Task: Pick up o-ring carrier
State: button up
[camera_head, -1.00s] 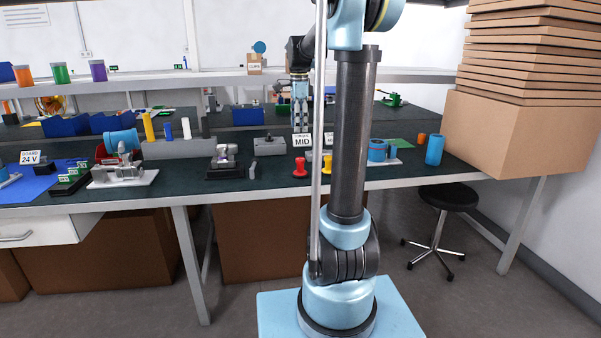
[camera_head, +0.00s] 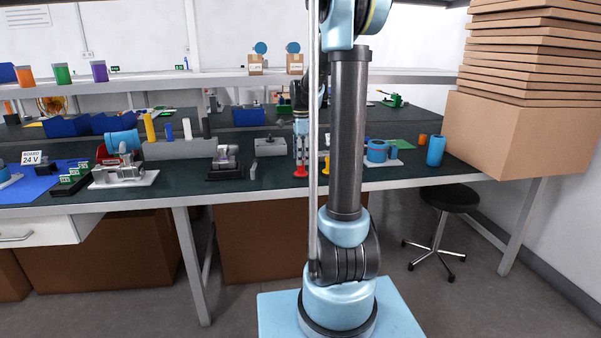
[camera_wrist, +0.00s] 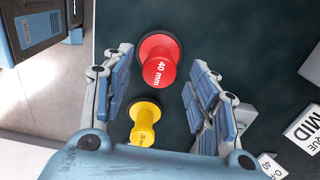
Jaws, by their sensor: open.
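A red spool-shaped carrier (camera_wrist: 160,62) marked "40 mm", with a dark ring around its base, stands on the dark bench mat. It also shows in the head view (camera_head: 300,171), just below my gripper (camera_head: 301,157). In the head view the yellow carrier (camera_head: 326,164) is partly hidden by my arm. In the wrist view my gripper (camera_wrist: 161,68) is open and empty. Its fingers lie on either side of the red carrier, with visible gaps.
A white "MID" sign (camera_wrist: 302,130) and a small "40" card (camera_wrist: 270,165) stand right of the gripper in the wrist view. A grey block (camera_head: 270,146) and a grey fixture (camera_head: 224,161) are left of the carriers. Blue cylinders (camera_head: 435,151) stand to the right.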

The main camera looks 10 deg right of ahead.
aim_at(301, 168)
jog(key=shift+f, duration=1.4)
jog(key=c, duration=1.2)
jog(key=shift+r, duration=0.1)
